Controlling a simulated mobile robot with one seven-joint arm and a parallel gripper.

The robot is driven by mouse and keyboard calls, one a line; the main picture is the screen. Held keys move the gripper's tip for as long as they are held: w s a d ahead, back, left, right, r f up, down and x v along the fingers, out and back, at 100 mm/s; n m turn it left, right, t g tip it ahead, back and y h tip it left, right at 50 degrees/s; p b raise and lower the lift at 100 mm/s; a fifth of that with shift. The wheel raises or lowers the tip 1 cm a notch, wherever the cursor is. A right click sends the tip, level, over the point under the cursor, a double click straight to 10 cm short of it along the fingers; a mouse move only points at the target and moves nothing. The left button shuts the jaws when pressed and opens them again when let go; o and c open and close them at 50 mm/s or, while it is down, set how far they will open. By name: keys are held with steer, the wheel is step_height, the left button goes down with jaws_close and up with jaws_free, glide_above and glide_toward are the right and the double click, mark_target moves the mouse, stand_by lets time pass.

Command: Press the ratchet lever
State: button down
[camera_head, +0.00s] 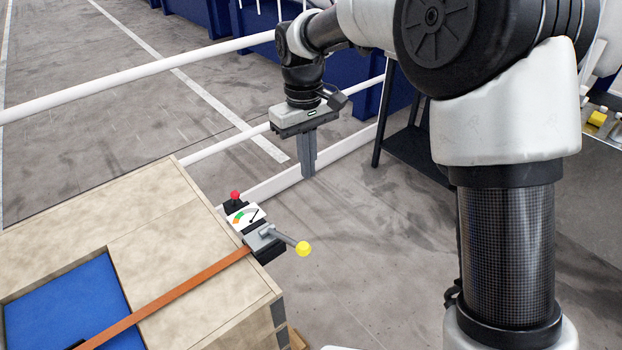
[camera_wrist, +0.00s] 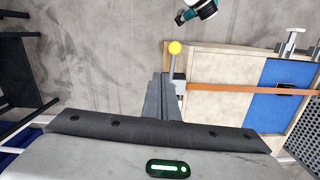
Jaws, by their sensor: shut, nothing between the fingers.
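The ratchet (camera_head: 262,240) sits on the edge of a wooden crate (camera_head: 190,235), on an orange strap (camera_head: 180,297). Its grey lever (camera_head: 283,237) sticks out past the crate's edge and ends in a yellow knob (camera_head: 304,248). In the wrist view the knob (camera_wrist: 175,47) and lever (camera_wrist: 172,66) show just past the fingers, whose dark bodies hide part of the ratchet (camera_wrist: 180,88). My gripper (camera_head: 308,174) is shut and empty, pointing down. It hangs beyond the lever in the head view, with a visible gap; its fingertips (camera_wrist: 158,77) appear left of the lever in the wrist view.
A blue panel (camera_head: 70,300) is set in the crate top. White rails (camera_head: 140,78) run behind, with a dark stand (camera_head: 415,150) to the right. The floor beside the lever is clear.

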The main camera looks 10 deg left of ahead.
steer(key=a+f+n+g, duration=0.1)
steer(key=a+f, duration=0.3)
steer(key=f, duration=0.1)
steer(key=shift+w+a+f, duration=0.35)
steer(key=shift+a+f, duration=0.05)
steer(key=s+f, duration=0.1)
steer(key=f, duration=0.2)
steer(key=s+d+f, duration=0.1)
steer(key=f, duration=0.3)
steer(key=s+d+f, duration=0.1)
steer(key=f, duration=0.3)
steer(key=shift+s+d+f, duration=0.15)
steer(key=shift+s+f, duration=0.05)
steer(key=shift+f, duration=0.05)
steer(key=shift+s+d+f, duration=0.2)
steer(key=shift+s+f, duration=0.05)
steer(key=shift+f, duration=0.05)
